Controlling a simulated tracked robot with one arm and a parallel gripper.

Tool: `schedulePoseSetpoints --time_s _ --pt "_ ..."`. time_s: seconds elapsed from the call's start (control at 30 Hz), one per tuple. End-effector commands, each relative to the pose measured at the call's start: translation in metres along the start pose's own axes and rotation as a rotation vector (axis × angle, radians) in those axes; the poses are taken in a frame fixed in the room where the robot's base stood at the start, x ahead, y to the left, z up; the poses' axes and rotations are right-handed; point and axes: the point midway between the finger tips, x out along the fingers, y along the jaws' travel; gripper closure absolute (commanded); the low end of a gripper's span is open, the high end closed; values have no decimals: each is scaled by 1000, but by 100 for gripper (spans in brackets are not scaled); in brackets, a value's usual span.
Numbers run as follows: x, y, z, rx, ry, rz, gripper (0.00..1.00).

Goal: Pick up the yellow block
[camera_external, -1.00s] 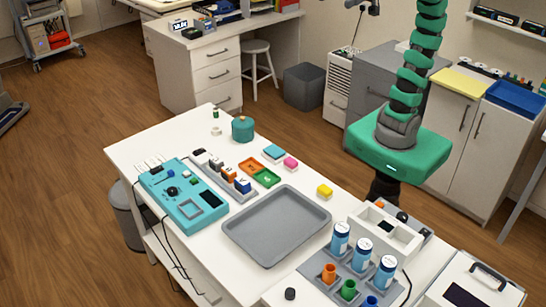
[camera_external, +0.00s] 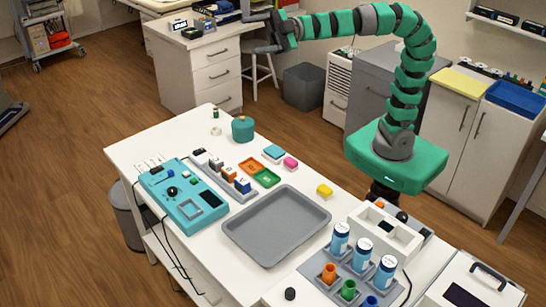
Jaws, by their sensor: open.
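The yellow block (camera_external: 324,190) lies on the white table (camera_external: 330,212), just beyond the right back corner of the grey tray. My green arm rises from its base and reaches out to the left, high above the far side of the table. My gripper (camera_external: 252,32) is at the arm's left end, well above and to the left of the yellow block. It is open and empty, far from the block.
A pink block (camera_external: 290,163) and a blue block (camera_external: 273,152) lie left of the yellow block. The grey tray (camera_external: 238,232) is empty. A white box (camera_external: 404,237) and several blue-and-white bottles (camera_external: 363,250) stand to the right. A teal pot (camera_external: 243,129) stands at the far left.

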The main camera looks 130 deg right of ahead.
Motion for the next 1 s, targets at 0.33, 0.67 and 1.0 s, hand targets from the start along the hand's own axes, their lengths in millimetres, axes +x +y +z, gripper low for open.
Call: schedulePoseSetpoints --time_s 0.33,0.67,1.0 --pt "-54 -200 179 -21 45 -646 35" --pt "-226 -328 268 405 40 -1214 35" --pt "-275 -343 270 563 45 -1337 35"
